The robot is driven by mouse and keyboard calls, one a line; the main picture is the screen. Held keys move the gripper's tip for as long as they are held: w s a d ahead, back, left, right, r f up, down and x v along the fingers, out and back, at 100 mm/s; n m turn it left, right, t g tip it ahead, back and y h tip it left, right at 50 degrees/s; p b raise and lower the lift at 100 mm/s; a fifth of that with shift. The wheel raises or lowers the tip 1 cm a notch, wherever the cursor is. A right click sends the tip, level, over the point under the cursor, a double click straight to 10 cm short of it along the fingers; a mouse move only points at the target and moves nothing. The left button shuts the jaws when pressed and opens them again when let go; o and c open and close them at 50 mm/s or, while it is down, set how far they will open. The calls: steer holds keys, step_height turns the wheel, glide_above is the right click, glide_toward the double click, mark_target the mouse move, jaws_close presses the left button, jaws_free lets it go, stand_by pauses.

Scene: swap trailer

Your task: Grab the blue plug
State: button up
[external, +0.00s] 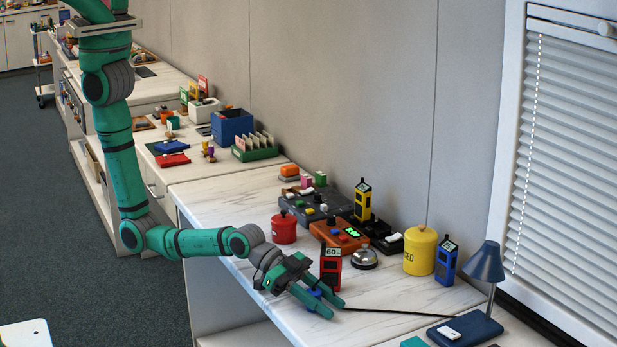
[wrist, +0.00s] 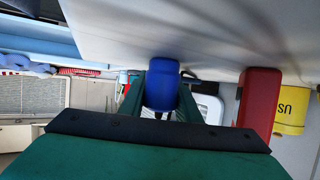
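The blue plug (external: 315,292) sits low over the front part of the white marble-look counter (external: 397,285), partly hidden by my fingers. In the wrist view the blue plug (wrist: 162,85) is between my two green fingers. My gripper (external: 334,308) is low at the counter with a finger on each side of the plug; it also shows in the wrist view (wrist: 163,98). I see no clear gap between plug and fingers, but cannot tell whether they press on it. A black cord (external: 390,311) runs right from near the fingertips.
A red meter (external: 331,270) reading 60 stands just behind my gripper, with a silver bell (external: 364,258) beside it. A red canister (external: 284,228), orange box (external: 340,236), yellow canister (external: 420,252), blue device (external: 446,260) and lamp (external: 486,263) stand around. The counter's front-left is clear.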

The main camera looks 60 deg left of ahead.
steer(key=shift+c, duration=1.3)
steer(key=shift+r, duration=0.15)
